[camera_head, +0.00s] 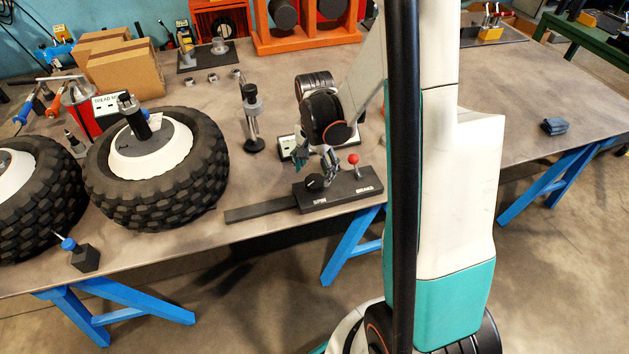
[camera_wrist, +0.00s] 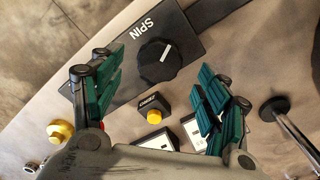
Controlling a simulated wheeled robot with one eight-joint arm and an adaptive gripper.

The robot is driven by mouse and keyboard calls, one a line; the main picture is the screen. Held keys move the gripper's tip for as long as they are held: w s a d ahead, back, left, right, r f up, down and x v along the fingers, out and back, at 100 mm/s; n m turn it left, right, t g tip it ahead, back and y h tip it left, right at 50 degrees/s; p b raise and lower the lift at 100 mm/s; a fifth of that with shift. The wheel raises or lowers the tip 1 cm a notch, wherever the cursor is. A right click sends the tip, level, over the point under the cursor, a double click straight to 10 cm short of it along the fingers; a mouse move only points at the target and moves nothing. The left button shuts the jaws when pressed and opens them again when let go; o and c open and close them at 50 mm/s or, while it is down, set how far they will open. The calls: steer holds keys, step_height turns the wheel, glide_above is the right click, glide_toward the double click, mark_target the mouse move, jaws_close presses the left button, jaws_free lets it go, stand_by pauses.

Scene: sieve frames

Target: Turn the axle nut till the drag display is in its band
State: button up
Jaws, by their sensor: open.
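My gripper (camera_head: 323,165) is open and empty, pointing down over the panel marked SPIN and BRAKE (camera_head: 335,200). In the wrist view the black SPIN knob (camera_wrist: 158,60) lies beyond and between the spread teal fingers (camera_wrist: 160,95), apart from them. The knob also shows in the head view (camera_head: 313,183). A white display plate (camera_head: 288,147) stands partly hidden behind my gripper; no reading is legible. A wheel (camera_head: 155,190) with a white hub has a dark fitting (camera_head: 133,115) standing on it. I cannot tell which part is the axle nut.
A red-knobbed lever (camera_head: 354,160) rises beside BRAKE. A black post stand (camera_head: 252,120) is left of my gripper. A yellow button (camera_wrist: 153,115) sits near the knob. A second wheel (camera_head: 35,200) lies far left.

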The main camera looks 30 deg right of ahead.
mark_target(315, 181)
steer(key=shift+f+b, duration=0.5)
steer(key=shift+f, duration=1.4)
steer(key=shift+c, duration=0.6)
steer(key=c, duration=0.9)
